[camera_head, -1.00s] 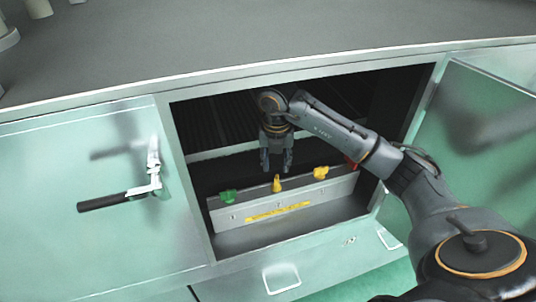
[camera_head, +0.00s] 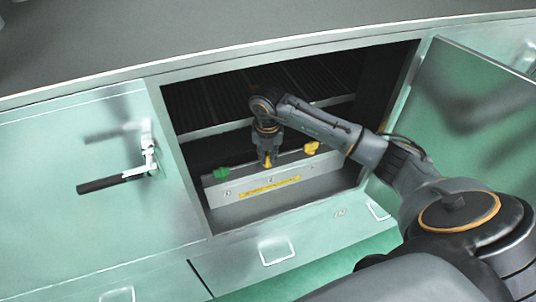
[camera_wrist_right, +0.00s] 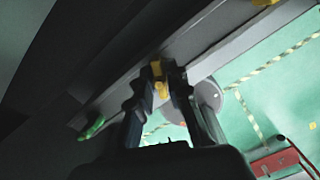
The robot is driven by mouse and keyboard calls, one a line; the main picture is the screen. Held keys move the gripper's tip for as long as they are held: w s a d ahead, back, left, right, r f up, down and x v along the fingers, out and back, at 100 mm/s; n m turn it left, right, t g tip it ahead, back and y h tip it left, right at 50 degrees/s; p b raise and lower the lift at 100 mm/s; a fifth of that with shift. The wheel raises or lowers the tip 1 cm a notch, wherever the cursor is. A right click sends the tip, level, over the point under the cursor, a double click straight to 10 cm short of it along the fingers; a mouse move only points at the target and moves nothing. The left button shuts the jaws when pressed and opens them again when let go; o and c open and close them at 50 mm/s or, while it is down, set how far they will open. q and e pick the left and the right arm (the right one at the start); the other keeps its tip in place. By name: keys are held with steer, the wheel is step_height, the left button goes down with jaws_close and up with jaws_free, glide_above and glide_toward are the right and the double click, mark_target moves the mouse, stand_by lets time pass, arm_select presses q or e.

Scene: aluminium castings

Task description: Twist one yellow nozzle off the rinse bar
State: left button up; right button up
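The rinse bar (camera_head: 312,171) is a long grey bar with a yellow strip on its front, inside the open cabinet. A yellow nozzle (camera_head: 267,162) stands at its middle, a green nozzle (camera_head: 221,173) at its left, and another yellow nozzle (camera_head: 311,148) to the right. My right gripper (camera_head: 268,158) points down over the middle yellow nozzle. In the right wrist view its fingers (camera_wrist_right: 161,82) close in on both sides of that yellow nozzle (camera_wrist_right: 159,88), which looks gripped. The green nozzle (camera_wrist_right: 94,127) lies to the left there. My left gripper is out of view.
The cabinet opening is bounded by a closed left door with a black handle (camera_head: 112,184) and an open right door (camera_head: 470,110). A dark rack (camera_head: 235,105) sits above and behind the bar. My right arm crosses the opening's right side.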

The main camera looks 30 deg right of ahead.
mark_target(268, 156)
jaws_close()
steer(key=shift+n+b, duration=0.4)
steer(key=shift+n, duration=0.1)
steer(key=n+b, duration=0.1)
steer(key=n, duration=0.2)
steer(key=shift+b, duration=0.35)
steer(key=shift+n+y, duration=0.3)
steer(key=shift+n, duration=0.3)
steer(key=shift+r+p, duration=0.65)
steer(key=shift+r, duration=0.65)
steer(key=shift+r+p, duration=1.35)
steer(key=shift+r, duration=0.85)
